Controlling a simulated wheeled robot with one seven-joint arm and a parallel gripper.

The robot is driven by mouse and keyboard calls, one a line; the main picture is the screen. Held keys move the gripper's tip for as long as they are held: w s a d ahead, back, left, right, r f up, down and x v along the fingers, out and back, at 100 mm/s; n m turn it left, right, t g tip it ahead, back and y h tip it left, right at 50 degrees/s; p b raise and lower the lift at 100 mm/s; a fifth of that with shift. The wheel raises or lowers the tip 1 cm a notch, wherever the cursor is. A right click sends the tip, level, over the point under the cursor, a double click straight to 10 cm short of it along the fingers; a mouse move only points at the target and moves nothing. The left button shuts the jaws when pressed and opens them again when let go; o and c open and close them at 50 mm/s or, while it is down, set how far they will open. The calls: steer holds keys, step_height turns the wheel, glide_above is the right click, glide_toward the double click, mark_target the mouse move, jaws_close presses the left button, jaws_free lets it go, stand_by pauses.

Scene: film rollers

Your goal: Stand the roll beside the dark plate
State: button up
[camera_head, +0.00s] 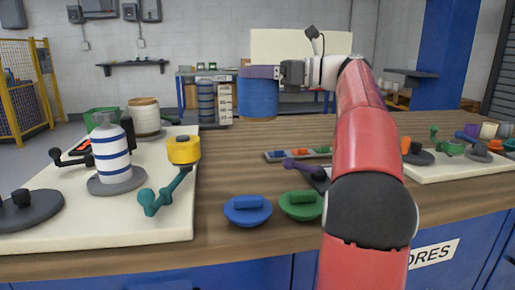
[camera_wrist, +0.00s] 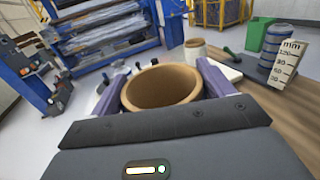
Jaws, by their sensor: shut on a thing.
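The roll (camera_head: 258,99) is a blue cylinder with a paler tan band at its lower edge. It hangs upright in the air over the far part of the wooden table. My gripper (camera_head: 262,72) is shut on its upper end. In the wrist view the purple fingers of my gripper (camera_wrist: 168,88) press either side of the roll's open tan top (camera_wrist: 163,86). A dark plate (camera_head: 32,210) with a black knob lies at the left on a cream board, well away from the roll.
The cream board (camera_head: 120,228) also bears a blue-and-white striped roll (camera_head: 110,155) on a grey disc, a cream roll (camera_head: 144,117) and a yellow-topped teal crank (camera_head: 183,152). Blue (camera_head: 248,210) and green (camera_head: 301,205) knobs lie at the front. Bare wood (camera_head: 225,165) lies between.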

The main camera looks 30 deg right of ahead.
step_height(320, 180, down, 14)
steer(key=b, duration=0.4)
steer(key=shift+f, duration=0.15)
steer(key=o, duration=1.4)
steer(key=shift+f, duration=0.1)
steer(key=p+v, duration=0.1)
steer(key=v, duration=1.1)
